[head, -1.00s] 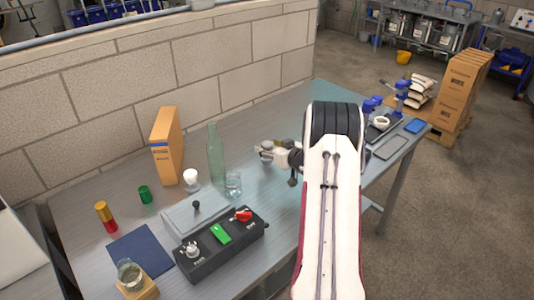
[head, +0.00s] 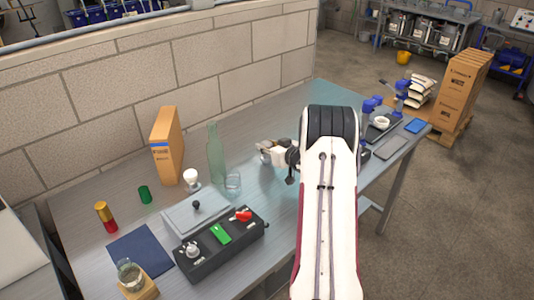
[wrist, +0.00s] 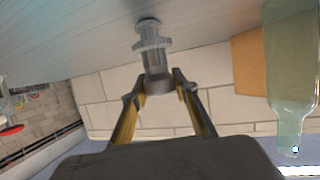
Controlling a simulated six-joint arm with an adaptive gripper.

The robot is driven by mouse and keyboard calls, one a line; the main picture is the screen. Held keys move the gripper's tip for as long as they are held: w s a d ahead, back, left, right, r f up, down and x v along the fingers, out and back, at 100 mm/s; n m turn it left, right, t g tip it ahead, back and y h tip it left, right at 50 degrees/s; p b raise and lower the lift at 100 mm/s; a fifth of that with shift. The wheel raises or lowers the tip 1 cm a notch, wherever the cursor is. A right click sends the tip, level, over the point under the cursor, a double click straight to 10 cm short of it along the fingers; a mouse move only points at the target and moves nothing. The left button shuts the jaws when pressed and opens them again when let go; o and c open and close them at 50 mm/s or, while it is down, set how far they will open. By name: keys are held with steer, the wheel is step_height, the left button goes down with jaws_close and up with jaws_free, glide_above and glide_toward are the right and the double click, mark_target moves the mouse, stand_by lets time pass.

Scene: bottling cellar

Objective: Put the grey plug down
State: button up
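The grey plug (wrist: 153,48) is a stepped, flanged piece, seen between my fingertips in the wrist view. My gripper (wrist: 160,88) is shut on its near end. The plug's far end points at the grey table top, which fills the upper part of that tilted view; I cannot tell whether it touches. In the head view my gripper (head: 268,152) is low over the middle of the table (head: 275,205), right of the green bottle (head: 215,155). My arm hides part of the table there, and the plug is too small to make out clearly.
A glass (head: 233,182) stands beside the bottle. A black control box (head: 222,243), a grey plate with a black knob (head: 180,212) and an orange box (head: 166,146) are further left. Grey trays (head: 390,147) lie to the right. The wall runs behind the table.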

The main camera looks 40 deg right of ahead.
steer(key=shift+r, duration=0.15)
steer(key=shift+c, duration=0.6)
steer(key=shift+r, duration=4.9)
